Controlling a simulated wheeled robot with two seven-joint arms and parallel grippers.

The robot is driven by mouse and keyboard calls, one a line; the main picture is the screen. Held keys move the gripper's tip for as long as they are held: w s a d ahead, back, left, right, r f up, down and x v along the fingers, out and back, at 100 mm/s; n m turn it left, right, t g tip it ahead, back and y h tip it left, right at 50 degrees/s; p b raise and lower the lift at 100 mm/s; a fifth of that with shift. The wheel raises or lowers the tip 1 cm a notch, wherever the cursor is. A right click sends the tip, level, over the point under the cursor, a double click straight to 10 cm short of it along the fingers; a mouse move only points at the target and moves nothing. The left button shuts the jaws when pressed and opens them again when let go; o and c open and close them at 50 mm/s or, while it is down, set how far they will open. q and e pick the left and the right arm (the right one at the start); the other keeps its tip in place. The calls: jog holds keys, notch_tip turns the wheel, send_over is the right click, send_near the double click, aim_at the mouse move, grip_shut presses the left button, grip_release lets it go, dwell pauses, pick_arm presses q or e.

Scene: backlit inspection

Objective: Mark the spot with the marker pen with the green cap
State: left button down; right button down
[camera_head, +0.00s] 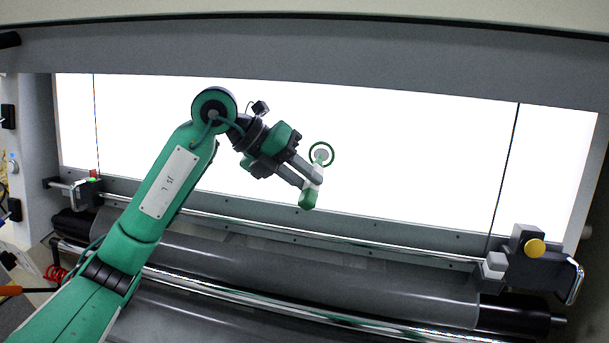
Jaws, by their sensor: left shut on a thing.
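My left gripper (314,181) reaches in from the left and is shut on the marker pen. The pen (308,199) has a pale body and a green end pointing down; the fingers hide its middle. Its upper end overlaps the lower part of a green ring with a grey disc (321,154) inside it, seen against the bright panel. I cannot tell whether the pen touches the panel there. My right gripper is not in view.
The bright backlit panel (420,160) fills the back, with thin dark cords hanging at both sides. Below it run a metal rail and large grey rollers (390,282). A dark bracket with a yellow knob (535,248) stands at the right.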

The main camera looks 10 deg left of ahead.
pick_arm(q)
jog(key=s+r, duration=0.2)
jog(key=s, duration=0.3)
jog(key=shift+s, duration=0.35)
jog(key=shift+f, duration=0.1)
dwell(0.3)
